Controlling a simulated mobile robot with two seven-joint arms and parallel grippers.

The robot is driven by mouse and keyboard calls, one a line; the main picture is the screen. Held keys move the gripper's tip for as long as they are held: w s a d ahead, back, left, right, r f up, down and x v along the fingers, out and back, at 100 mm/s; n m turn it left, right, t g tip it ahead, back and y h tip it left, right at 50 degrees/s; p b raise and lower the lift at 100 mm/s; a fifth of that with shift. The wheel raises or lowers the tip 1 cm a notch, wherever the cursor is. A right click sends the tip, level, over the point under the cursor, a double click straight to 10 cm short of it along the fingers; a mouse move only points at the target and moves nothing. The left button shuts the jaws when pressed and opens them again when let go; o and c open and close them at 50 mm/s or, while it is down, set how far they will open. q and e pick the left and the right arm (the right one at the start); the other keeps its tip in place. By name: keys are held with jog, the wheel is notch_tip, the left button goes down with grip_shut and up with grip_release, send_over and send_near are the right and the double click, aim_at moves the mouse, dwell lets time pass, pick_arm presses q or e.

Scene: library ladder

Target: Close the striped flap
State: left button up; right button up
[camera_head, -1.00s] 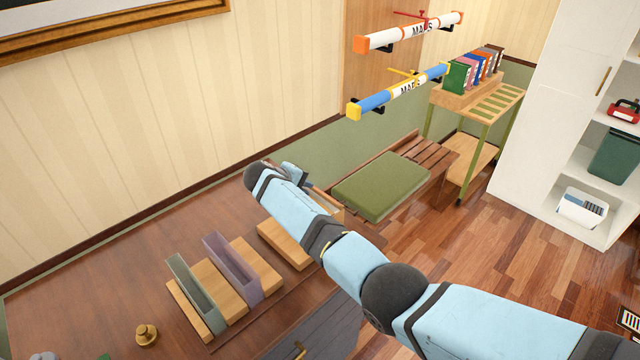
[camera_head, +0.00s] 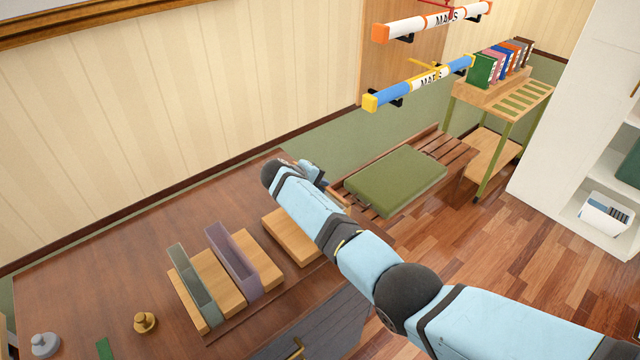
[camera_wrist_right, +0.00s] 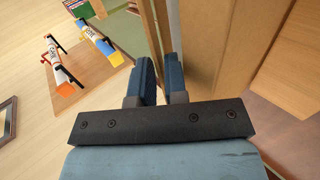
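My right gripper (camera_head: 318,172) is at the far right end of the desk, mostly hidden behind its own wrist in the head view. In the right wrist view, its two blue fingers (camera_wrist_right: 160,78) are close together with a narrow gap. They are beside the edge of an upright wooden panel (camera_wrist_right: 204,45); I cannot tell whether they grip it. Part of a wooden piece (camera_head: 338,203) shows behind my arm in the head view. I cannot make out a stripe pattern, so I cannot tell which piece is the striped flap. My left gripper is not in view.
The desk (camera_head: 110,250) holds a grey-green tray (camera_head: 190,285), a purple tray (camera_head: 233,260) and a brass bell-shaped object (camera_head: 145,322). A bench with a green cushion (camera_head: 396,180) stands beyond. Map tubes (camera_head: 420,83) hang on the wall. Books (camera_head: 485,68) top a cart; a white cabinet (camera_head: 565,120) is right.

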grip_shut()
jog(key=shift+a+f+h+b, duration=0.1)
jog(key=shift+f+h+b, duration=0.25)
jog(key=shift+b, duration=0.45)
jog(key=shift+t+h, duration=0.25)
jog(key=shift+t, duration=0.15)
jog(key=shift+r, duration=0.15)
jog(key=shift+o, duration=0.6)
grip_release()
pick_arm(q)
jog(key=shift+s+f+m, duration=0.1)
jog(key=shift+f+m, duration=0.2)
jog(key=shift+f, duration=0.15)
pick_arm(e)
jog(key=shift+r, duration=0.1)
